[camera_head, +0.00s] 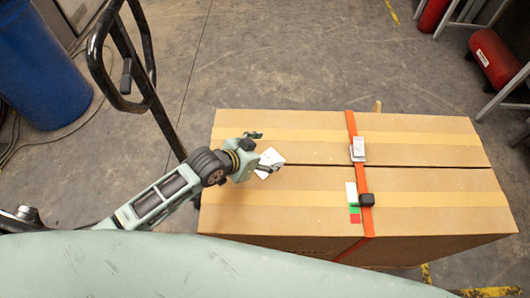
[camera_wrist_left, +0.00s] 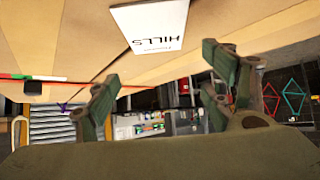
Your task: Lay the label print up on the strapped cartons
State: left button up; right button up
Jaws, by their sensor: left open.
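The label print, a small white card (camera_head: 271,157), lies on top of the strapped cartons (camera_head: 300,205), by the seam between the two boxes. In the left wrist view the card (camera_wrist_left: 150,25) shows the word HILLS and seems to lie flat on the cardboard. My left gripper (camera_head: 261,152) is over the cartons right beside the card, its fingers spread. In the left wrist view the open fingers (camera_wrist_left: 157,82) have nothing between them, and the card is apart from them. The lower finger hides a bit of the card in the head view. My right gripper is not in view.
A black handle (camera_head: 150,92) and blue drum (camera_head: 40,70) stand left. Red cylinders (camera_head: 493,60) are far right.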

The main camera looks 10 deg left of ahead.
pick_arm(q)
jog(key=v, duration=1.2)
jog(key=shift+d+f, duration=0.1)
dwell(0.4)
